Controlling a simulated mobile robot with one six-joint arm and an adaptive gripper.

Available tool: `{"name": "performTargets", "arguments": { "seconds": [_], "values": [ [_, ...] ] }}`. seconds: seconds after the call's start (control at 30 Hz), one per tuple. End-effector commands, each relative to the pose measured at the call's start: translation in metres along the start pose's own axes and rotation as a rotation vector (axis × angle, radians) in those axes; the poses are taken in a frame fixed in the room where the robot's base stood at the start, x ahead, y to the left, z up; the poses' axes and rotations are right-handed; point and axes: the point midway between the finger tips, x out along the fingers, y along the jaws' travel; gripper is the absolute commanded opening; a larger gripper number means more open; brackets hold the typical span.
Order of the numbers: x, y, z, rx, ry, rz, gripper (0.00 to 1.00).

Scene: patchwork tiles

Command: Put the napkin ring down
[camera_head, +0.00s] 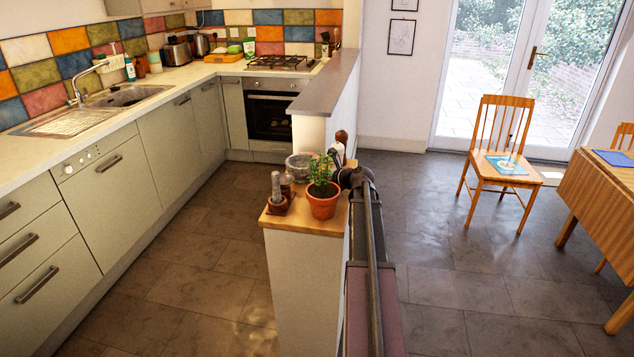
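I cannot make out a napkin ring in the head view. My arm reaches forward from the bottom of the picture along the right side of a narrow wooden-topped unit (333,227). Its dark wrist end is over the far right part of that unit, just right of a potted plant (323,204). The gripper fingers are hidden or too small to tell from the wrist, so I cannot see whether they are open or hold anything. A brown-topped item (342,137) and a white shape show just beyond the wrist.
On the unit's top stand a grey stone bowl (299,166) and shakers in a small wooden holder (277,206), leaving little bare room. A raised grey ledge (325,88) runs behind. A chair (500,150) and a wooden table (600,195) stand right. Open tiled floor lies between.

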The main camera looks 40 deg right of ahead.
Motion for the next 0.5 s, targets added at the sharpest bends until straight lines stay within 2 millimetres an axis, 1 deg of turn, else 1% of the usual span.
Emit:
{"name": "performTargets", "arguments": {
  "seconds": [0.23, 0.27, 0.3, 0.33, 0.37, 0.5],
  "values": [
    [0.0014, -0.0001, -0.0038, 0.000, 0.000, 0.000, 0.24],
    [0.0011, -0.0001, -0.0031, 0.000, 0.000, 0.000, 0.62],
    [0.0009, -0.0001, -0.0026, 0.000, 0.000, 0.000, 0.74],
    [0.0009, -0.0001, -0.0026, 0.000, 0.000, 0.000, 0.83],
    [0.0009, -0.0001, -0.0026, 0.000, 0.000, 0.000, 0.91],
    [0.0009, -0.0002, -0.0026, 0.000, 0.000, 0.000, 0.91]
  ]
}}
